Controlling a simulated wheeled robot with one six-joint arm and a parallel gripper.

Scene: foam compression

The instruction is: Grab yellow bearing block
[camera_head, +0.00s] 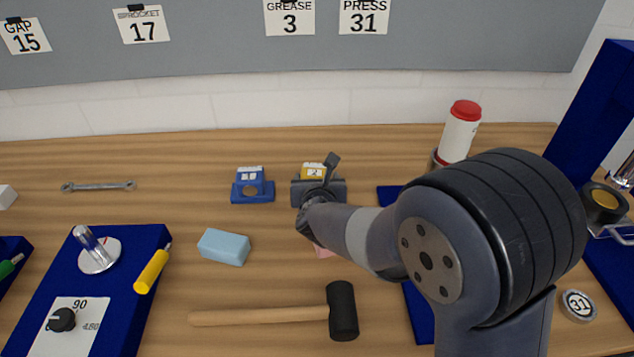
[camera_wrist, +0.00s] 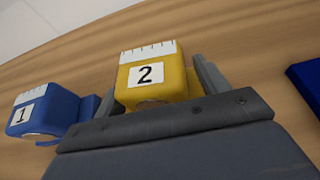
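The yellow bearing block (camera_wrist: 150,75) carries a white label with a "2" and a white scale on top. It stands on the wooden table, and in the head view its top (camera_head: 313,170) shows behind my gripper (camera_head: 319,190). In the wrist view my gripper (camera_wrist: 158,88) has one finger on each side of the block, which sits between them. The fingers look open around it, with a narrow gap at the right finger. Contact at the left finger cannot be made out. The block's lower part is hidden by my gripper.
A blue bearing block (camera_head: 252,185) marked "1" stands just left of the yellow one. A light blue foam block (camera_head: 224,247), a mallet (camera_head: 290,315) and a pink piece (camera_head: 325,252) lie nearer. A red-capped white bottle (camera_head: 459,133) stands right. A wrench (camera_head: 98,186) lies left.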

